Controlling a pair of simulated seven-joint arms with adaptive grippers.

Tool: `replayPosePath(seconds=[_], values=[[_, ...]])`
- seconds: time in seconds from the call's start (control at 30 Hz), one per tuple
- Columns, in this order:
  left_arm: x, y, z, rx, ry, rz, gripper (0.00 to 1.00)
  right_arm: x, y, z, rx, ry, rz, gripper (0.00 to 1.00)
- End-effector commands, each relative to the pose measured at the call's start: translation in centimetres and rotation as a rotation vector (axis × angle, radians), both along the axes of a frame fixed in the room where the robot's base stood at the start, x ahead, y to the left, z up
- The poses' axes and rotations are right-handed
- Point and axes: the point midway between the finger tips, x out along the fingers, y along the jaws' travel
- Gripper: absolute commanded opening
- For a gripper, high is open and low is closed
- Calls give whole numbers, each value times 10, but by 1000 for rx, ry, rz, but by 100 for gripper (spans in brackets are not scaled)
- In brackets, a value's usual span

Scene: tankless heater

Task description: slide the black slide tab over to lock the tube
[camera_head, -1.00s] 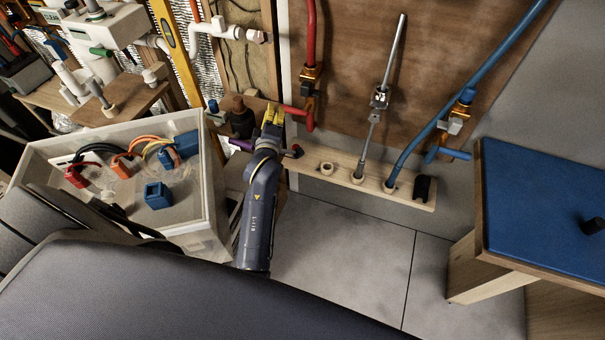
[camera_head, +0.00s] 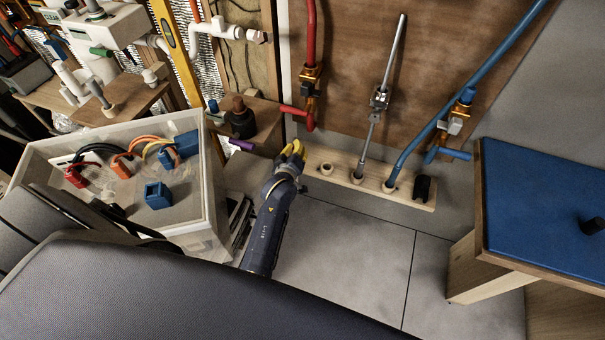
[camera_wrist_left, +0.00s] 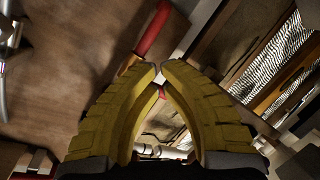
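No part clearly reads as the black slide tab in these frames. A black block (camera_head: 423,188) sits at the right end of a pale wooden rail (camera_head: 325,153). A red tube (camera_head: 311,35), a grey metal tube (camera_head: 394,50) and a blue tube (camera_head: 478,77) run along the wall board above the rail. My left gripper (camera_head: 292,150) is at the rail's left end, below the red tube's valve. Its yellow fingers come together at the tips in the left wrist view (camera_wrist_left: 161,72), with nothing seen between them. My right gripper is out of view.
A black fitting with a brown top (camera_head: 240,118) stands on a small wooden shelf left of my gripper. A purple handle (camera_head: 241,145) sticks out below it. A clear bin (camera_head: 195,215) holds wired parts. A blue-topped table (camera_head: 545,205) is at right. The floor between is clear.

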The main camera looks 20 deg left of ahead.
Motion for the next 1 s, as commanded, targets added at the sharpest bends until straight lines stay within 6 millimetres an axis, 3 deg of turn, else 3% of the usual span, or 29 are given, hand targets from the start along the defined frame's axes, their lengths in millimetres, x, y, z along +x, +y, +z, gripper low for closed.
replayPosePath(seconds=[0.5, 0.7, 1.0], values=[[-16, -27, -76, 138, 148, -113, 0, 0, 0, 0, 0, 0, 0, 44], [-21, -33, -93, 169, 181, -142, 0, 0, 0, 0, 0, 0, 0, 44], [-25, -37, -104, 191, 201, -160, 0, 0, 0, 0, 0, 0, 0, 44]])
